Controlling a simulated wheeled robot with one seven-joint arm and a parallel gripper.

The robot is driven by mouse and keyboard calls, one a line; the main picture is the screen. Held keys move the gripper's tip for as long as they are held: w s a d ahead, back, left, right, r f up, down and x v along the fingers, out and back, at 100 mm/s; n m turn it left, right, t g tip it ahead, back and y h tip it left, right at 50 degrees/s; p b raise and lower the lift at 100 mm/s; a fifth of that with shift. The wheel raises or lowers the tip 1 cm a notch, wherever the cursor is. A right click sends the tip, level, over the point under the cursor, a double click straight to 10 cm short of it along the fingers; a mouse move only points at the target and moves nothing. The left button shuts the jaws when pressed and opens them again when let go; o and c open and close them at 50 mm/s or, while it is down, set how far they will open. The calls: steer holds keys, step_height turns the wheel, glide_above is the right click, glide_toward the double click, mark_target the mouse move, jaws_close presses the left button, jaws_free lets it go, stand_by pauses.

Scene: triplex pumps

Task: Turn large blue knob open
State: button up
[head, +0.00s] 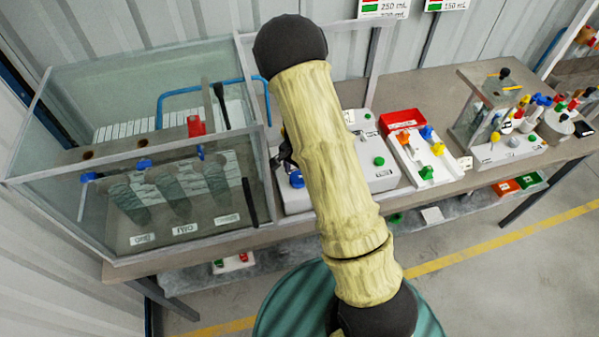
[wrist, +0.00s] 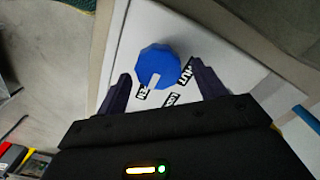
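The large blue knob (wrist: 157,66) shows in the wrist view on a white panel (wrist: 188,40), with small black-and-white labels beside it. A pale notch or pointer mark is on its lower edge. My gripper (wrist: 160,80) is open, with one dark finger on each side of the knob and a gap to each. I cannot tell how far the fingertips are above the panel. In the head view the knob (head: 296,179) sits at the left of a white box (head: 375,170), partly hidden by my gripper and arm.
A glass tank (head: 150,160) stands close on the left. A white unit with a red tray (head: 402,119) and coloured knobs is to the right on the bench. A glass-walled pump unit (head: 485,105) stands further right.

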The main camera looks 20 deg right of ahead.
step_height(320, 180, up, 17)
steer(key=b, duration=0.2)
steer(key=shift+r, duration=0.2)
stand_by(0.4)
stand_by(0.3)
steer(key=s+n+t, duration=0.2)
steer(key=s+n, duration=0.8)
steer(key=s, duration=0.5)
steer(key=shift+s+a+f+t, duration=0.2)
steer(key=shift+s+a+t, duration=0.05)
steer(key=shift+t, duration=0.05)
stand_by(0.4)
